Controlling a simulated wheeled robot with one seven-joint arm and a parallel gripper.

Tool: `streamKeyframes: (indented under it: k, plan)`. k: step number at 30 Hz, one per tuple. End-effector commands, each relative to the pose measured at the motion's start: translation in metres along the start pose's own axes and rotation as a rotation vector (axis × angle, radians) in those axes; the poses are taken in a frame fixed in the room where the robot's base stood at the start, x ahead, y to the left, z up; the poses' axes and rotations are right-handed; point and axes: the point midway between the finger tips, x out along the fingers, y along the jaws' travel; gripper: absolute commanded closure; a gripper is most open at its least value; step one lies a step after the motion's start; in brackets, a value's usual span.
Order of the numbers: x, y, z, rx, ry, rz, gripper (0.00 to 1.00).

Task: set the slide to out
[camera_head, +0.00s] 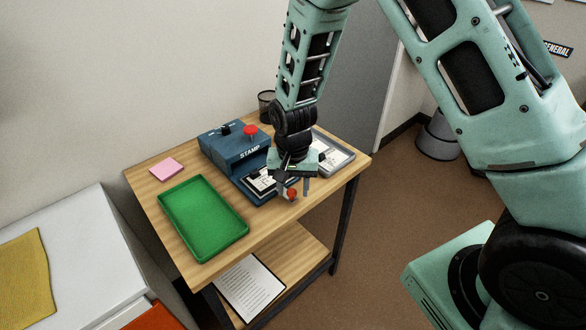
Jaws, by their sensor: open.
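A blue stamp machine (222,150) marked STAMP stands on the wooden table, with a red button and a black knob on top. Its slide (257,184) shows at the machine's lower front, bearing a white card. A red knob (292,194) is at the slide's front end. My gripper (294,188) points down over the front of the slide, its jaws open and close about the red knob. The gripper body hides part of the slide, so how far it is out is hard to tell. I cannot tell whether the fingers touch the knob.
A green tray (203,254) lies at the table's front left, with a pink note pad (166,169) behind it. A grey tray (341,160) lies right of my gripper. A black mesh cup (266,104) stands at the back. A paper sheet (250,289) lies on the lower shelf.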

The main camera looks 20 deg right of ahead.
Motion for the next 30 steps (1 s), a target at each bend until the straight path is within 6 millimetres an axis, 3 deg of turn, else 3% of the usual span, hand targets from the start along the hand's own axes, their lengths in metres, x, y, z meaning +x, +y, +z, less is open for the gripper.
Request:
streamKeyframes:
  k: [5,21,30]
  plan:
    - [-0.027,-0.001,-0.001,0.000,0.006,-0.005,0.55]
    - [-0.146,0.000,0.000,-0.001,0.003,-0.003,0.55]
    - [-0.170,0.001,0.001,0.000,-0.001,0.001,0.55]
